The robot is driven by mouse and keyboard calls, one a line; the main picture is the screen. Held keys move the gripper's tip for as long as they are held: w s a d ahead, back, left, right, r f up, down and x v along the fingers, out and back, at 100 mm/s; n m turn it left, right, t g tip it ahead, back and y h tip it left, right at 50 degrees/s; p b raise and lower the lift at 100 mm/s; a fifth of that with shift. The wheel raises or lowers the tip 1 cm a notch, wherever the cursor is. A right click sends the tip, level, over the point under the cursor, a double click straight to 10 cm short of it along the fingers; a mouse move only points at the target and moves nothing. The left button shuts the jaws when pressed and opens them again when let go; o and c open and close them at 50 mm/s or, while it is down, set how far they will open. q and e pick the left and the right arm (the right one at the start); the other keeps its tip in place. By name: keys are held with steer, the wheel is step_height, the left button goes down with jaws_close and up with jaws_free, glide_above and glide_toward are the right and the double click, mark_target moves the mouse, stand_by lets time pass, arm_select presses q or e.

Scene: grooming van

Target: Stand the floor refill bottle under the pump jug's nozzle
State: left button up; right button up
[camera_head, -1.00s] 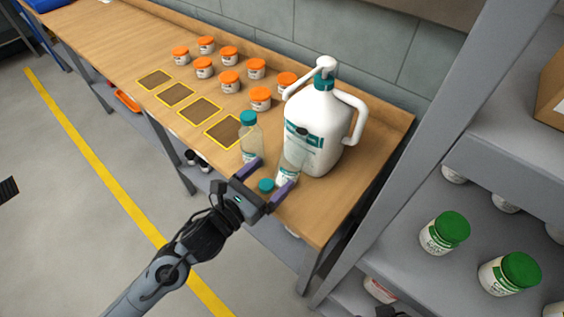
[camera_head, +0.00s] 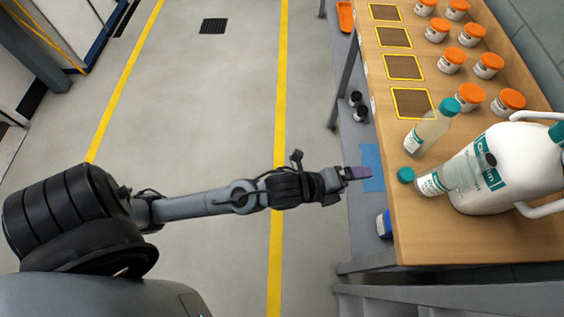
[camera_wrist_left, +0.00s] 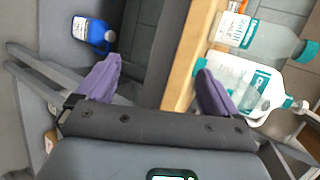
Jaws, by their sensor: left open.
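The white pump jug (camera_head: 512,190) with a teal collar stands at the bench's right end; its pump head is partly cut off. An uncapped clear bottle (camera_head: 432,184) stands in front of it, a loose teal cap (camera_head: 405,175) beside it. A clear bottle with a teal cap (camera_head: 428,130) stands behind. A blue bottle with a white label (camera_head: 384,224) is low beside the bench's front edge; it also shows in the wrist view (camera_wrist_left: 92,33). I cannot tell which is the floor refill bottle. My left gripper (camera_head: 362,173) is open and empty, off the bench's front edge. My right gripper is not in view.
Orange-lidded jars (camera_head: 471,97) and yellow-framed squares (camera_head: 411,103) fill the bench's far part. A grey lower shelf (camera_head: 358,205) with a blue patch (camera_head: 371,168) runs below the bench. The floor (camera_head: 215,110) at left is clear.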

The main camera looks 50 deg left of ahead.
arm_select(q)
steer(key=s+a+f+n+g+y, duration=0.1)
steer(key=s+a+f+n+g, duration=0.3)
steer(key=s+n, duration=0.4)
steer(key=s+a+f+n+g+y, duration=0.2)
steer(key=s+a+f+n+g, duration=0.2)
steer(key=s+n, duration=0.5)
step_height(320, 180, down, 2)
steer(key=n, duration=0.3)
steer(key=shift+s+a+f+y, duration=0.2)
steer(key=shift+s+a+y, duration=0.05)
steer(key=shift+s+y, duration=0.05)
